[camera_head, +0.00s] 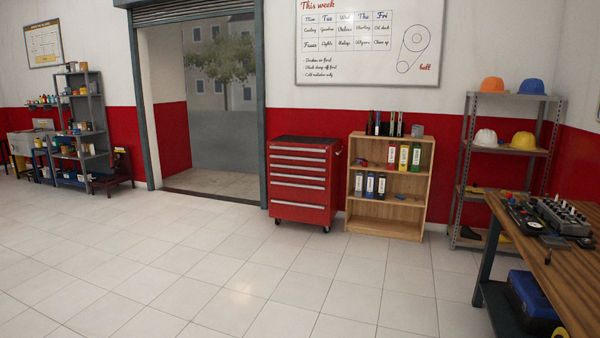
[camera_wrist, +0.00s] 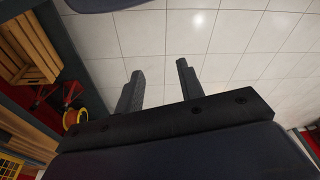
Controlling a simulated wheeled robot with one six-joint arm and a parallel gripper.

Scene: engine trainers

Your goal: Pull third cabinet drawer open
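A red tool cabinet (camera_head: 302,182) on casters stands against the red-and-white wall in the head view, beside the doorway. It has several drawers with pale horizontal handles, and all look shut. The third drawer from the top (camera_head: 299,172) is flush with the cabinet front. My gripper (camera_wrist: 158,72) shows only in the wrist view. Its two dark fingers are apart with nothing between them, above pale floor tiles. The cabinet cannot be made out in the wrist view.
A wooden shelf (camera_head: 387,215) with binders stands right of the cabinet. A metal rack (camera_head: 468,150) with hard hats and a workbench (camera_head: 560,285) are farther right. Open tiled floor (camera_head: 230,270) lies before the cabinet. Wooden items (camera_wrist: 25,45) show left in the wrist view.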

